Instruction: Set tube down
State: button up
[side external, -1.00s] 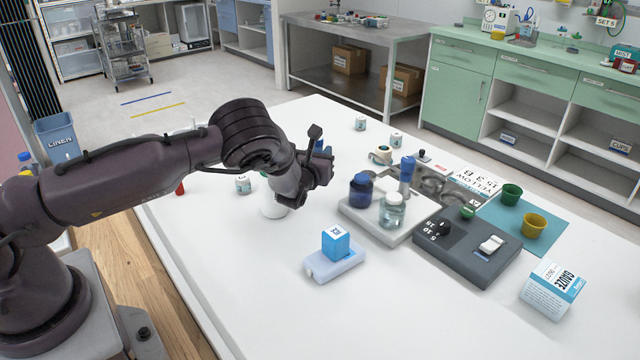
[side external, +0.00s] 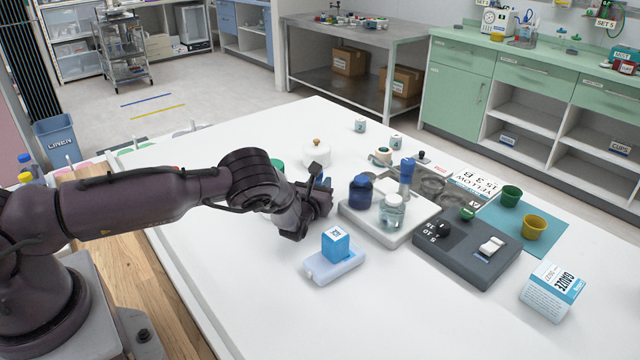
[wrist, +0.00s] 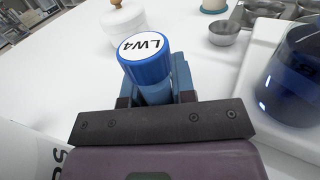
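The tube shows in the wrist view as a blue cap (wrist: 145,55) with a white top marked LW4. My gripper (wrist: 157,92) has its fingers on either side of the tube below the cap and is shut on it. In the side external view my gripper (side external: 318,198) is low over the white table, left of the pale tray with the bottles and behind the blue block. The tube's lower end is hidden, so I cannot tell whether it touches the table.
A blue block (side external: 336,244) sits on a small pale holder (side external: 322,270) just in front. A pale tray (side external: 405,236) with a dark blue jar (side external: 361,190) and a clear jar (side external: 392,210) stands close right. A white lidded pot (side external: 317,156) stands behind.

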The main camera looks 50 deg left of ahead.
jog(key=o, duration=0.5)
jog(key=shift+c, duration=0.2)
jog(key=shift+r, duration=0.1)
jog(key=v, duration=1.2)
jog(key=shift+s, duration=0.1)
jog(key=shift+r, duration=0.1)
jog(key=shift+a+r, duration=0.1)
jog(key=shift+r, duration=0.15)
jog(key=s+a+r+n+g+y, duration=0.25)
jog(key=s+r+n+g, duration=0.4)
jog(key=r+n, duration=0.35)
jog(key=s+a+r+n+g+y, duration=0.25)
jog(key=s+r+n+g, duration=0.25)
jog(key=r+n+g, duration=0.4)
jog(key=s+d+r+n+t+h, duration=0.2)
jog(key=s+d+r+n+h, duration=0.3)
jog(key=s+d+r+h, duration=0.1)
jog(key=s+d+r+n+t+h, duration=0.3)
jog(key=s+d+r+n+h, duration=0.2)
jog(key=s, duration=0.5)
jog(key=d+r+h, duration=0.1)
jog(key=d+h, duration=0.1)
jog(key=h, duration=0.1)
jog(key=shift+s+d+r+t, duration=0.2)
jog(key=shift+s+r+t, duration=0.05)
jog(key=shift+r+t, duration=0.1)
